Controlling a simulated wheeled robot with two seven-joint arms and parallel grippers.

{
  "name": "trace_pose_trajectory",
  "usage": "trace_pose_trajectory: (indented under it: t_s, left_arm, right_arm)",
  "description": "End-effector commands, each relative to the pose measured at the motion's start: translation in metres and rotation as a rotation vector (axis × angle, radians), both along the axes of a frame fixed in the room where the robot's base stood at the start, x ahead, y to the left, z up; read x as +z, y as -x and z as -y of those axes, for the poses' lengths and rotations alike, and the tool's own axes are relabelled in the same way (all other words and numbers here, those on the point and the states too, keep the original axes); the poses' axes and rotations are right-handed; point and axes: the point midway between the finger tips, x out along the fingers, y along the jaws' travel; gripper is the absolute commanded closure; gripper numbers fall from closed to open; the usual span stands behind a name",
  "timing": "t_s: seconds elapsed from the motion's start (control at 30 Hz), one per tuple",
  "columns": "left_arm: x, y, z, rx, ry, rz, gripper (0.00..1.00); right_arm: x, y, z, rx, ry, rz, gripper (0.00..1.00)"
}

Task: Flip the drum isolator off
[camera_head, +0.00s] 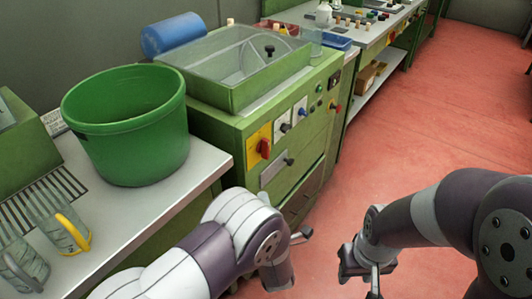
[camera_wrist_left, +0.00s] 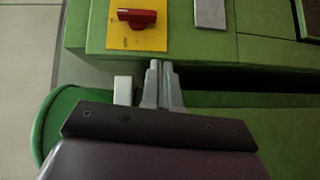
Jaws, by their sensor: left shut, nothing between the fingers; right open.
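The isolator is a red rotary handle (camera_head: 264,148) on a yellow plate (camera_head: 253,137), on the front panel of the green machine. In the left wrist view the red handle (camera_wrist_left: 137,17) lies lengthwise across the picture on its yellow plate (camera_wrist_left: 137,41), near the top edge. My left gripper (camera_wrist_left: 158,68) is shut and empty, its fingertips below the plate in that view and apart from the handle. In the head view its fingers are hard to make out beyond my left arm. My right gripper (camera_head: 368,275) is open and empty above the red floor, right of the machine.
A green bucket (camera_head: 130,150) stands on the bench left of the machine, with clear mugs (camera_head: 62,232) in front. Other knobs (camera_head: 285,127) and a dark lever (camera_head: 289,161) sit near the isolator. The red floor (camera_head: 430,130) at right is open.

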Motion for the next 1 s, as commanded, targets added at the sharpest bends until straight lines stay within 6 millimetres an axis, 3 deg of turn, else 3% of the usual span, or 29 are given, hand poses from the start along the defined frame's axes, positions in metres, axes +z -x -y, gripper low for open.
trace_pose_trajectory:
  t_s: [0.1, 0.53, 1.0]
  left_arm:
    - [0.012, 0.0, -0.003, 0.015, 0.075, 0.07, 1.0]
    - [0.012, -0.007, -0.004, 0.016, 0.093, 0.071, 1.0]
    - [0.011, -0.101, -0.02, 0.016, 0.092, 0.071, 1.0]
  right_arm:
    - [0.0, 0.0, 0.0, 0.0, 0.0, -0.001, 0.57]
    - [-0.001, 0.0, 0.0, 0.0, 0.0, -0.001, 0.57]
    - [-0.005, 0.0, 0.0, 0.0, 0.0, -0.001, 0.57]
